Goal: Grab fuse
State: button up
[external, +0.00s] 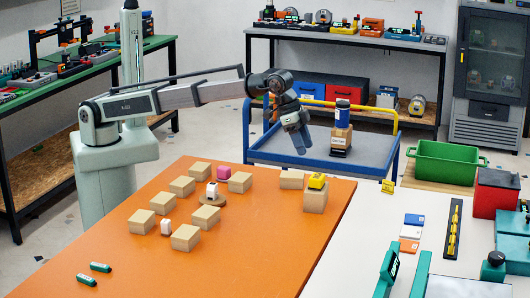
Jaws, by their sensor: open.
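My gripper (301,150) hangs in the air beyond the orange table's (255,240) far edge, pointing down. It is open, touches nothing visible, and looks empty. No part is clearly marked as the fuse at this size. Small candidates are a white piece (212,190) on a round brown base, another small white piece (166,227) between wooden blocks, a pink piece (223,172), and a yellow piece (317,181) on top of a wooden block. Two dark green capsule-shaped pieces (100,267) (86,280) lie near the front left.
Several wooden blocks (186,237) are spread over the orange table. A white table (420,215) with cards and tools adjoins at right.

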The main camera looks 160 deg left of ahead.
jog(key=w+d+m, duration=0.1)
jog(key=w+d, duration=0.4)
jog(key=d, duration=0.3)
jog(key=w+d+m, duration=0.1)
jog(key=w+d, duration=0.4)
jog(key=d, duration=0.4)
jog(key=w+d+m+t+h, duration=0.1)
jog(key=w+d+m+h, duration=0.15)
jog(key=d, duration=1.35)
jog(key=n+g, duration=0.4)
jog(key=n, duration=2)
send_over(165, 221)
notch_tip(165, 221, down, 4)
jog(key=shift+h, duration=0.35)
jog(key=shift+a+f, duration=0.1)
jog(key=shift+f, duration=6.6)
jog(key=shift+c, duration=0.3)
jog(key=c, duration=1)
